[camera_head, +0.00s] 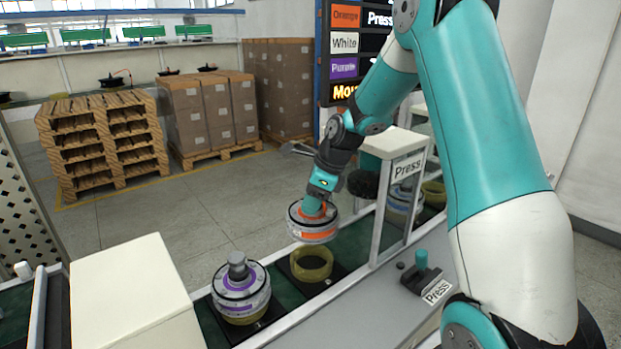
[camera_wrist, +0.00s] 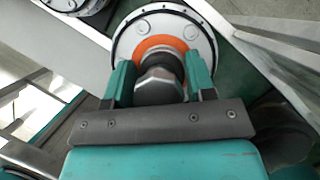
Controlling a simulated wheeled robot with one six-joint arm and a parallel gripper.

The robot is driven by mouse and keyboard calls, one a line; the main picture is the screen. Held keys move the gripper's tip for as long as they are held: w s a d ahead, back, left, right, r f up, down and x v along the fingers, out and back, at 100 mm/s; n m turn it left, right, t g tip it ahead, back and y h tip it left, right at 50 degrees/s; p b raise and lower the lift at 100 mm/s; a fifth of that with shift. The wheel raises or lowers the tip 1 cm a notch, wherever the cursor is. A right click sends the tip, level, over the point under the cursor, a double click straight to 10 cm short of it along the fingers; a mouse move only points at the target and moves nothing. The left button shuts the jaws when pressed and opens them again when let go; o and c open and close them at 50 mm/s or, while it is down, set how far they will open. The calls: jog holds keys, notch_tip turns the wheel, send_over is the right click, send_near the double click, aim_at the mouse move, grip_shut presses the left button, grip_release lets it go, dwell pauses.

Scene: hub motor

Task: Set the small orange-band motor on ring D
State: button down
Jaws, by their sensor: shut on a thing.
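The orange-band motor (camera_head: 313,232) hangs from my gripper (camera_head: 318,205) in the head view, above the conveyor. In the wrist view the same motor (camera_wrist: 165,35) shows its grey disc and orange ring, with my gripper (camera_wrist: 160,82) shut on its shaft. An empty yellow ring (camera_head: 312,265) on a dark plate sits just below the held motor, with a gap between them. No letter is readable on the rings, so I cannot tell which is ring D.
A purple-band motor (camera_head: 240,290) sits on a yellow ring at the front left. The press frame (camera_head: 397,165) stands right of the held motor, with another motor (camera_head: 402,200) beyond its post. A press lever box (camera_head: 422,274) is at right. A cream box (camera_head: 130,290) is at left.

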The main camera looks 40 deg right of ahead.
aim_at(312, 231)
jog(key=shift+f+p, duration=0.3)
jog(key=shift+f, duration=4.2)
jog(key=shift+c, duration=2.3)
grip_release()
jog(key=shift+f, duration=0.15)
